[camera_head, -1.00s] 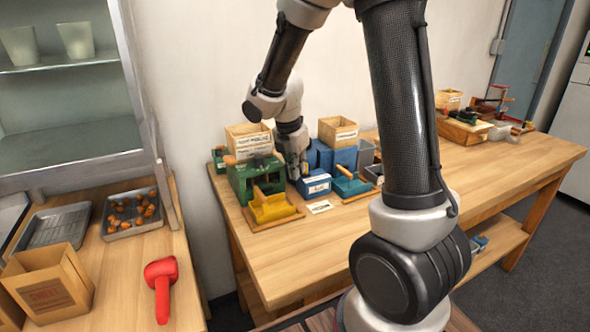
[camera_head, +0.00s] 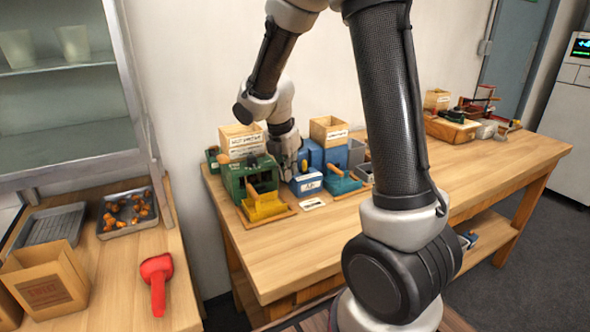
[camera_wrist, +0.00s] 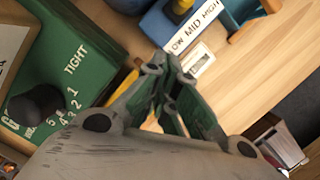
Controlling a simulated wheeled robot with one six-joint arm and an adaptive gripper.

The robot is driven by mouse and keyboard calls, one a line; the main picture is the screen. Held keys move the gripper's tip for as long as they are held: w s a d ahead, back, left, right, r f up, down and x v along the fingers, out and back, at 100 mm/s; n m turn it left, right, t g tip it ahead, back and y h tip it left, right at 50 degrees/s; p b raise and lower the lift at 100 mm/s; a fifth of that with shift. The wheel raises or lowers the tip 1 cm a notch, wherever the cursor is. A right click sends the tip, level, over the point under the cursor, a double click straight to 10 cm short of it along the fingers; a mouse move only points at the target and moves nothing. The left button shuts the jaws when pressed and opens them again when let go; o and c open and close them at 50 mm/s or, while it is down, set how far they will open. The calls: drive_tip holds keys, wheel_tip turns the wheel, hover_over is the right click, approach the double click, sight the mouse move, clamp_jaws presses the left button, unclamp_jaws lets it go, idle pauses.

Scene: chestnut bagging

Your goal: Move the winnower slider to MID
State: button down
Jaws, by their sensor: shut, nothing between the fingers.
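The blue winnower (camera_head: 308,184) stands on the long table, with a white label on its front. In the wrist view its label (camera_wrist: 193,27) reads LOW, MID, HIGH, and the yellow slider knob (camera_wrist: 181,6) is cut by the top edge. The knob sits around MID to HIGH; I cannot tell exactly where. My gripper (camera_wrist: 167,68) is shut and empty, in front of and apart from the label. In the head view my gripper (camera_head: 291,176) is just left of the winnower, partly hidden among the machines.
A green machine (camera_head: 236,178) with a black dial (camera_wrist: 36,104) and a yellow tray (camera_head: 263,208) is close on the left. A teal tray (camera_head: 342,184) lies right of the winnower. A small white card (camera_head: 313,204) lies in front. The table's front is clear.

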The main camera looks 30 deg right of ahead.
drive_tip(key=v, duration=1)
drive_tip(key=shift+a, duration=0.2)
